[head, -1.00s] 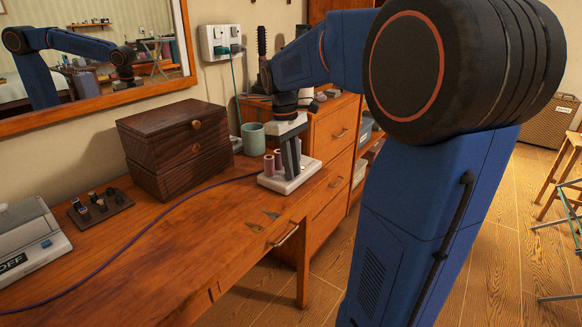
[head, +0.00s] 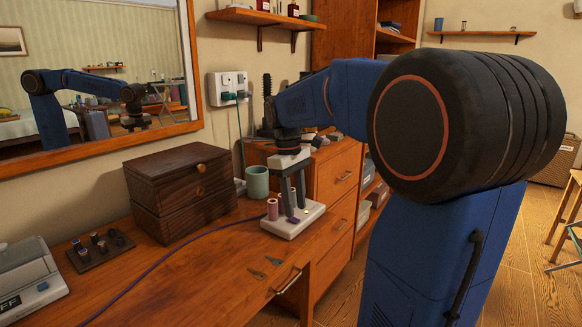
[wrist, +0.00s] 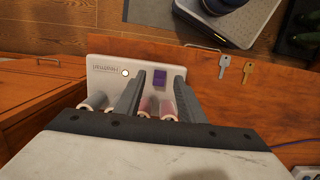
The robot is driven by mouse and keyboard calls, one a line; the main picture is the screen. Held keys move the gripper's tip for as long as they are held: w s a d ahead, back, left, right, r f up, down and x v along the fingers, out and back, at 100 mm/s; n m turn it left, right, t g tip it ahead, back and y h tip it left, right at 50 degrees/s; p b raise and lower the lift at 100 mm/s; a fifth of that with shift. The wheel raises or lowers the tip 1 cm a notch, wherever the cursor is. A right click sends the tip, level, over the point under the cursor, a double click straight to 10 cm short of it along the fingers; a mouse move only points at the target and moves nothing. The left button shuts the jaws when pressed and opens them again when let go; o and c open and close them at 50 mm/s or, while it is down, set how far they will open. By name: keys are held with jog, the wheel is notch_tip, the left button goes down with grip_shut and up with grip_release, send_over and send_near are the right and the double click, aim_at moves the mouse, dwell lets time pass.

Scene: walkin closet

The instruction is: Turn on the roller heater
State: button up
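The roller heater (head: 293,226) is a white base with upright rollers, standing on the right part of the wooden desk. In the wrist view the heater base (wrist: 103,68) shows printed lettering, a small round pale light (wrist: 125,72) and a purple switch (wrist: 160,77). Pink rollers (wrist: 167,108) and a grey one (wrist: 95,102) stand on it. My gripper (head: 297,210) points down over the heater; it also shows in the wrist view (wrist: 160,84). Its two dark fingers are apart, with the switch and a pink roller visible between them. I cannot tell whether the fingertips touch the base.
A dark wooden box (head: 180,190), a green mug (head: 257,182) and a tray of small items (head: 100,247) stand on the desk. Two keys (wrist: 225,62) lie beside the heater. A purple cord (head: 150,268) crosses the desk. A wall outlet (head: 227,88) holds a plug.

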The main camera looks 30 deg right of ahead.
aim_at(289, 220)
notch_tip(289, 220, up, 14)
jog(key=w, duration=0.2)
jog(key=shift+a+r, duration=0.25)
jog(key=shift+a, duration=0.05)
jog(key=shift+s+a, duration=0.1)
jog(key=shift+s, duration=0.05)
jog(key=s+a+f+m+t, duration=0.2)
jog(key=s+a+f, duration=0.4)
jog(key=s+f, duration=0.5)
jog(key=s+a+f+m+t, duration=0.2)
jog(key=s+a+f+t, duration=0.2)
jog(key=s+f, duration=0.7)
jog(key=shift+s+a+f+y, duration=0.25)
jog(key=shift+a+f+y, duration=0.05)
jog(key=shift+a+f, duration=0.75)
jog(key=shift+r, duration=0.15)
dwell(3.3)
